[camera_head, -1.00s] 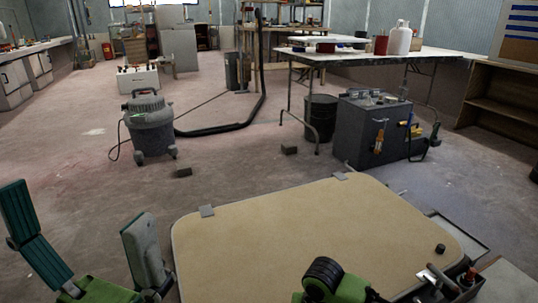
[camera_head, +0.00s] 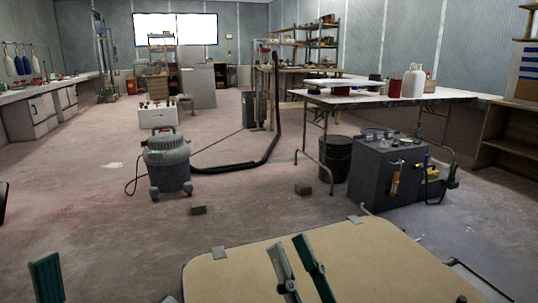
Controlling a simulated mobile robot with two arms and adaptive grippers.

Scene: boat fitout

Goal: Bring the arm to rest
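My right gripper (camera_head: 288,239) stands at the bottom centre in front of the tan-topped table. Its grey-sided finger and its dark green finger point up, with a gap between the tips and nothing held in it. My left gripper is at the lower left, mostly below the picture. One dark green finger (camera_head: 47,277) shows there, and a small grey tip shows well to its right, with only floor between them. The rest of both arms is out of view.
The tan tabletop (camera_head: 235,277) fills the bottom centre and right. Beyond it are a shop vacuum (camera_head: 167,163), a dark grey tool cabinet (camera_head: 378,178), a black bin (camera_head: 335,158) and a folding table (camera_head: 450,96). Small blocks lie on the floor.

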